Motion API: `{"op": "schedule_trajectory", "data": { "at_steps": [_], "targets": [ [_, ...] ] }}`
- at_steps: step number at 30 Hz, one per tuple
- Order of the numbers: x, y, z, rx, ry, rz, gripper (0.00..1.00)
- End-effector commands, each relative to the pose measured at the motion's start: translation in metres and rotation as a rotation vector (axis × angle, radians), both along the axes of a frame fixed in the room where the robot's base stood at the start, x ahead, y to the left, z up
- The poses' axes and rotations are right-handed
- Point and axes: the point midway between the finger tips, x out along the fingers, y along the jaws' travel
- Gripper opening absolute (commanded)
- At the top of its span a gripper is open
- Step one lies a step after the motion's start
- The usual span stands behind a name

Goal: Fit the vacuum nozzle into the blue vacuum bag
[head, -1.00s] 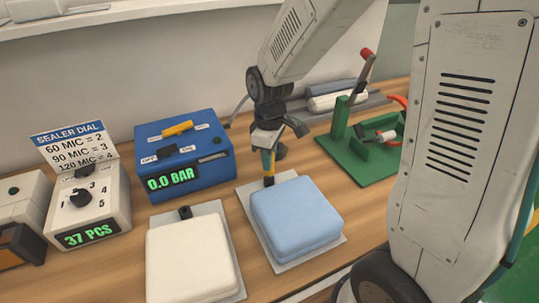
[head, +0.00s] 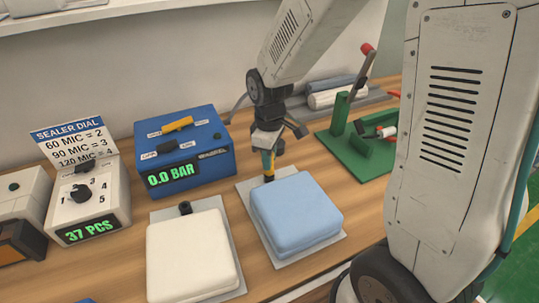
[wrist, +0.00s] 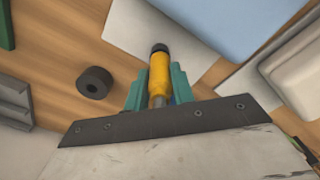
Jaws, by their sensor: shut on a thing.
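The blue vacuum bag (head: 297,210), a puffy pale-blue pack, lies on a grey sheet (head: 250,215) on the bench. It also shows at the top of the wrist view (wrist: 235,20). My gripper (wrist: 157,88) has teal fingers shut on the yellow vacuum nozzle (wrist: 160,72), which has a black tip. In the head view the nozzle (head: 267,161) points down at the sheet's far end, just behind the bag's back edge. In the wrist view the tip is over the bare sheet, apart from the blue fabric. I cannot tell whether the tip touches the sheet.
A white bag (head: 190,255) with a black port lies left of the blue one. The blue pump box (head: 185,155) reads 0.0 BAR. A sealer dial unit (head: 88,205) stands left. A green lever fixture (head: 355,150) stands right. A black ring (wrist: 95,82) is beside the nozzle.

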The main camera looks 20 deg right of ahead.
Motion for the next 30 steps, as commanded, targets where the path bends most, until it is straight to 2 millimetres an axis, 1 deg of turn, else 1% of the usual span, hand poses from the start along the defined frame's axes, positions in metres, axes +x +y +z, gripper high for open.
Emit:
{"op": "schedule_trajectory", "data": {
  "at_steps": [7, 8, 9, 10, 17, 20, 23, 30],
  "targets": [
    [0.0, 0.0, -0.004, 0.0, 0.0, 0.0, 0.01],
    [0.0, 0.0, -0.004, 0.0, -0.001, 0.0, 0.33],
    [0.0, 0.0, -0.003, 0.0, -0.001, 0.0, 0.44],
    [0.0, 0.0, -0.003, 0.0, -0.001, 0.0, 0.5],
    [0.0, 0.0, -0.003, 0.0, 0.0, 0.0, 0.5],
    [0.0, 0.0, 0.0, 0.0, -0.001, 0.0, 0.5],
    [0.001, 0.0, 0.012, 0.001, -0.005, 0.0, 0.5],
    [0.001, 0.0, 0.053, 0.0, -0.004, 0.0, 0.5]
  ]
}}
